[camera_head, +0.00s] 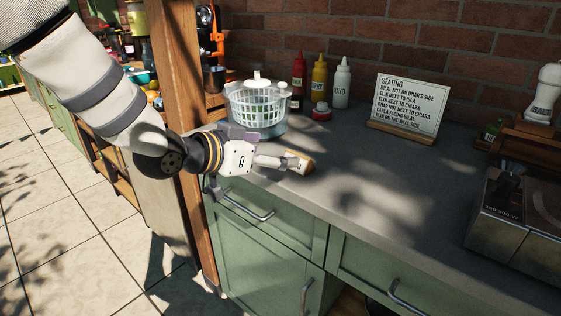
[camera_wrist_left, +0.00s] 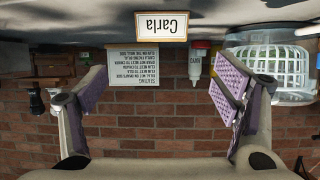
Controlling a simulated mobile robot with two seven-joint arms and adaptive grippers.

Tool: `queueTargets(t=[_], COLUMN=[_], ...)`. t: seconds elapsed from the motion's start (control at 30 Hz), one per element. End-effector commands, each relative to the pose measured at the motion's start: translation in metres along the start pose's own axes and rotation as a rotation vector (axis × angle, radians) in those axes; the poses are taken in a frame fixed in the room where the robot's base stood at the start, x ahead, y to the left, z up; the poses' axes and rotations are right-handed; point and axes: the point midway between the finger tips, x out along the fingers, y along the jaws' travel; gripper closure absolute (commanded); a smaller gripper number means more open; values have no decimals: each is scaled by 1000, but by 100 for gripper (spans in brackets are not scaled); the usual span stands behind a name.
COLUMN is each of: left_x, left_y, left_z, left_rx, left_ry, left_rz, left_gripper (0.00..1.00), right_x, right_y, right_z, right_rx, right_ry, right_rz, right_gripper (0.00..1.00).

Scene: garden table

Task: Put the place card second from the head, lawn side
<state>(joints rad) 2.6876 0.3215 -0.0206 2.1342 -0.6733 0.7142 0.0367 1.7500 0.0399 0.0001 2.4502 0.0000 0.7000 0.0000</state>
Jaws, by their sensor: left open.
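A place card reading "Carla" (camera_wrist_left: 161,25) shows upside down in the left wrist view, with a tan border, near the counter edge of the picture. In the head view a small pale card with a tan edge (camera_head: 300,161) is at the front of the counter, right by my fingertips. My left gripper (camera_head: 283,162) reaches in from the left, low over the counter's front edge. In the left wrist view its purple-padded fingers (camera_wrist_left: 160,88) are spread wide with nothing between them. Whether a finger touches the card cannot be told. My right gripper is out of view.
A seating sign (camera_head: 407,106) stands on the grey counter (camera_head: 345,190). Behind are a white basket (camera_head: 258,104) and red (camera_head: 298,75), yellow (camera_head: 319,78) and white (camera_head: 341,84) bottles. A metal appliance (camera_head: 515,215) stands right. A wooden post (camera_head: 178,80) rises beside my arm.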

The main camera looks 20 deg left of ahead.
Motion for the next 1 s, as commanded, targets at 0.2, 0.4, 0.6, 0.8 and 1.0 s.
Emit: queueTargets(t=[0.2, 0.4, 0.6, 0.8, 1.0], left_x=[45, 77, 104, 103, 103], left_y=[0, -3, -4, -4, -4], left_z=[5, 10, 13, 10, 10], left_rx=[-2, -2, -5, -4, -4], left_ry=[-8, -8, -11, -7, -7], left_rz=[0, 1, 2, 0, 0], left_gripper=[18, 18, 18, 18, 64], right_x=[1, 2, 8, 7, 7], right_y=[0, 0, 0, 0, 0], right_z=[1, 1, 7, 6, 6], right_rx=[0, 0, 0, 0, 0], right_ry=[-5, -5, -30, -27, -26], right_rz=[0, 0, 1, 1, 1], right_gripper=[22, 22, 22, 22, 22])
